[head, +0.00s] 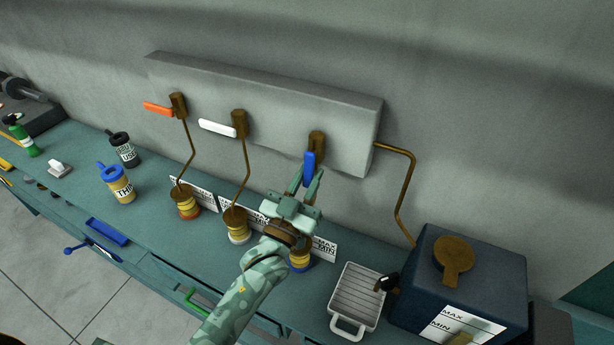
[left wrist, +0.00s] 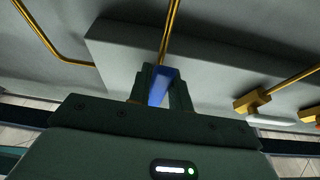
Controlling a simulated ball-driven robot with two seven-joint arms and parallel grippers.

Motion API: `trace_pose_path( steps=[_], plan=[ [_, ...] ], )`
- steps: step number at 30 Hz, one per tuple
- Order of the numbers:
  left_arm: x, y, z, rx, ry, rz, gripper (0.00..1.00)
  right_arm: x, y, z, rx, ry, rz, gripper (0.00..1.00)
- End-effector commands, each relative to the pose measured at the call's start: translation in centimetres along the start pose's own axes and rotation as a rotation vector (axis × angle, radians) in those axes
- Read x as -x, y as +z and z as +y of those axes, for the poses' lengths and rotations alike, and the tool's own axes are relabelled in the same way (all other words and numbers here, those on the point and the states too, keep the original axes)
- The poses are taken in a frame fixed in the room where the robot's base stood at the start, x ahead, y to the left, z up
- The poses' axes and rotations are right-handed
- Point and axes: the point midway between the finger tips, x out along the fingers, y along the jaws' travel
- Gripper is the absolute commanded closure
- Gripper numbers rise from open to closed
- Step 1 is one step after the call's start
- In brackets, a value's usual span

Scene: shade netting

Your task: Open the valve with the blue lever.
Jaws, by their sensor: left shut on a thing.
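The blue lever (head: 309,168) hangs down from its brass valve (head: 316,141) at the right of the grey wall panel (head: 270,105). My left gripper (head: 306,184) reaches up from below, its fingers on either side of the lever and shut on it. In the left wrist view the blue lever (left wrist: 159,87) shows between the two dark fingers. The fingers and palm hide part of the lever and the pipe below it. My right gripper is in neither view.
An orange lever (head: 158,108) and a white lever (head: 217,128) point left from valves on the same panel. Below stand banded pipe fittings (head: 187,204) and label plates. A grey tray (head: 357,298) and a dark tank (head: 475,270) are at right. Jars (head: 118,185) stand at left.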

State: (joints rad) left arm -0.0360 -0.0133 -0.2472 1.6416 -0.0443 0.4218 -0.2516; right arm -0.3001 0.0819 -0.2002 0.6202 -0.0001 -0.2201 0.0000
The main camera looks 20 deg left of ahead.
Motion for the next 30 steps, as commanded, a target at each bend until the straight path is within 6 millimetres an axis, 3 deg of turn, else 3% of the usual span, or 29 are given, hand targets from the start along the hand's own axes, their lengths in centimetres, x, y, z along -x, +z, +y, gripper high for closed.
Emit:
trace_pose_path(
  steps=[7,8,9,10,21,26,30],
  plan=[
    [0.1,0.1,0.0,-0.001,0.001,-0.004,1.00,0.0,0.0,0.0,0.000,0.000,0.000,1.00],
    [0.1,0.1,0.0,-0.001,0.001,-0.003,0.72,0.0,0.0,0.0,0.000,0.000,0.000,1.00],
    [0.1,0.1,0.0,-0.002,0.001,-0.003,0.61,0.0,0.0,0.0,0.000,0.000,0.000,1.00],
    [0.1,0.1,0.0,-0.002,0.001,-0.003,0.58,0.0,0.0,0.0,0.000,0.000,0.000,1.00],
    [0.8,0.1,0.0,-0.002,0.001,-0.002,0.58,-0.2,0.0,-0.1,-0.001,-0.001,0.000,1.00],
    [4.0,0.3,0.0,-0.003,0.002,-0.005,0.58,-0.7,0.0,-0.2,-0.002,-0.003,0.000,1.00],
    [8.0,0.4,0.0,-0.001,0.002,-0.007,0.58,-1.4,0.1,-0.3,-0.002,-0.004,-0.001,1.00]
  ],
)
